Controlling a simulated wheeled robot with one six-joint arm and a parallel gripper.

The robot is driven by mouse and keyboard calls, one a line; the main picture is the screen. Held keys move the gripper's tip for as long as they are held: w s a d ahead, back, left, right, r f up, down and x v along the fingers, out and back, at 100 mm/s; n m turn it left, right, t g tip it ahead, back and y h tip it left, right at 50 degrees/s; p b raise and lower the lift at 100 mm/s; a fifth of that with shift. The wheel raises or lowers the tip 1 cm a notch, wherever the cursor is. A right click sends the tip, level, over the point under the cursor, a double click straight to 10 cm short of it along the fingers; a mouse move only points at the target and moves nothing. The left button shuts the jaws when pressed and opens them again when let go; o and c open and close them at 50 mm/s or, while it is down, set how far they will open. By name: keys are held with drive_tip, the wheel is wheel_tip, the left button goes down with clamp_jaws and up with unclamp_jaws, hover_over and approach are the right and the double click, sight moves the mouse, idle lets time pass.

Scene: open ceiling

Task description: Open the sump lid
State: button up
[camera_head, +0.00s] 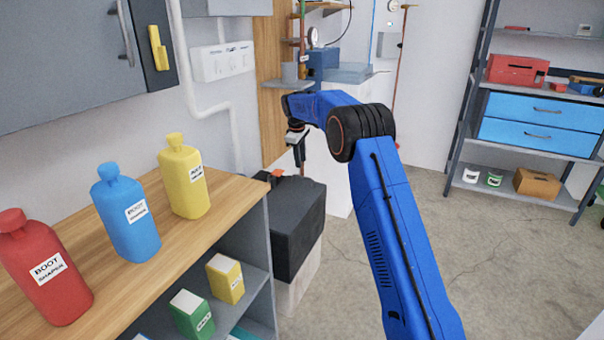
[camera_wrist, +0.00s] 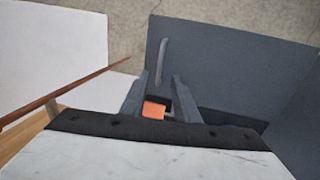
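A dark grey box (camera_head: 296,232), which seems to be the sump, stands on a white block past the end of the wooden counter. Its flat dark top looks closed in the head view. My gripper (camera_head: 299,160) points down over this box, at its back part. In the wrist view the fingers (camera_wrist: 160,95) are apart, with a small orange-red piece (camera_wrist: 153,109) showing between them. I cannot tell whether they touch it. A thin grey curved bar (camera_wrist: 162,62) stands out against the dark grey surface (camera_wrist: 215,65) beyond the fingertips. The lid's edge is not clear.
Red, blue (camera_head: 127,214) and yellow bottles stand on the wooden counter (camera_head: 150,270) at left. A copper-coloured rod (camera_wrist: 75,92) runs left of the fingers in the wrist view. A shelf with blue drawers (camera_head: 540,123) stands at right. The floor (camera_head: 490,260) between is clear.

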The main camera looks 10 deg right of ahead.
hover_over(302, 185)
wheel_tip(302, 185, down, 8)
drive_tip(key=shift+w+r, duration=0.15)
drive_tip(key=shift+r, duration=0.05)
drive_tip(key=shift+c, duration=0.7)
clamp_jaws()
